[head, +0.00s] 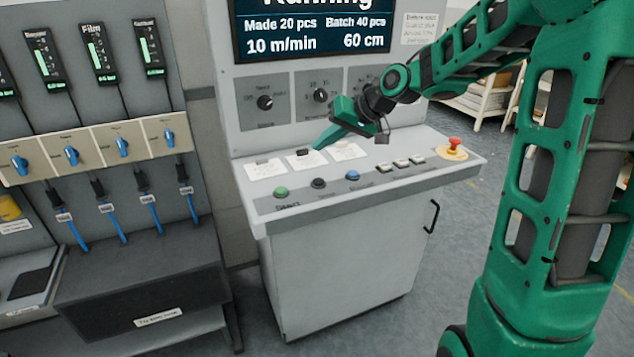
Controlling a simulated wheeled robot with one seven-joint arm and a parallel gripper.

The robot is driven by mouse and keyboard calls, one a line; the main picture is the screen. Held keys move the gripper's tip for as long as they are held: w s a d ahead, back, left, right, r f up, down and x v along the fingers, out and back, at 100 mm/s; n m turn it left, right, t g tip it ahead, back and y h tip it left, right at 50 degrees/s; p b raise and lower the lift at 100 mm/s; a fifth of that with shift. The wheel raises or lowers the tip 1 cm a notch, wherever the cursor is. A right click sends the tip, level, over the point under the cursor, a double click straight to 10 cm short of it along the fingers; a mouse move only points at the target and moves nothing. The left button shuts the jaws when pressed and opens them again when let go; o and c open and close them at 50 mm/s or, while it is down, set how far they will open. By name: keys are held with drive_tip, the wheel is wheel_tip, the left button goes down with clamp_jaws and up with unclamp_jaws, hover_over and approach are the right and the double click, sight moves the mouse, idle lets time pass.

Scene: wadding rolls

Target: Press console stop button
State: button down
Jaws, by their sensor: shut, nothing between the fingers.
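The grey console (335,225) stands in the middle with a sloping button panel. A red mushroom button (455,143) on a yellow base is at the right end. The small labels are too blurred to read, so I cannot tell which is the stop button. My gripper (318,145) is shut and empty, above the back part of the panel, behind the black and blue buttons. It appears apart from the buttons.
The console's screen (312,30) reads "Made 20 pcs", 10 m/min; its top line is cut off. Rotary knobs (265,102) sit below it. White cards (264,168) lie on the panel behind the buttons. A valve rack (95,150) with blue knobs stands left.

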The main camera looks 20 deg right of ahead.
sight(323, 181)
drive_tip(key=shift+f, duration=3.85)
drive_tip(key=shift+f, duration=0.15)
drive_tip(key=shift+f, duration=0.15)
drive_tip(key=shift+s+f, duration=0.1)
drive_tip(key=shift+f, duration=0.35)
drive_tip(key=shift+r, duration=0.85)
drive_tip(key=shift+r, duration=2.5)
